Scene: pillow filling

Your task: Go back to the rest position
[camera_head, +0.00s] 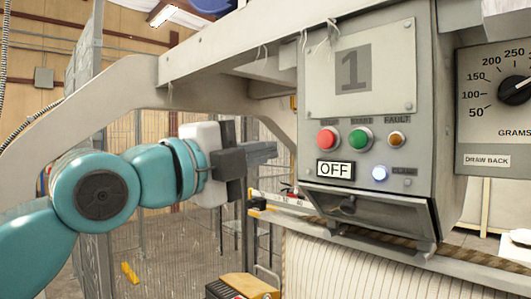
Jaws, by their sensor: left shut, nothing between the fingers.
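My left arm, teal, comes in from the left and ends in my left gripper (262,153), dark grey with short fingers. The gripper is shut and empty. It points right and stands in front of the grey machine, left of its control box (436,120). The box carries a red button (327,139), a green button (360,140), a small orange fault lamp (396,139), an OFF display (335,169) and a lit bluish-white lamp (379,174). My right gripper is not in view.
A gram dial (515,90) is on the panel at the right. A beige machine frame (200,65) arches over my arm. Below the box are a striped ledge (450,262) and a ribbed white surface (345,272). A yellow and black object (243,287) is at the bottom. Wire mesh fencing stands behind.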

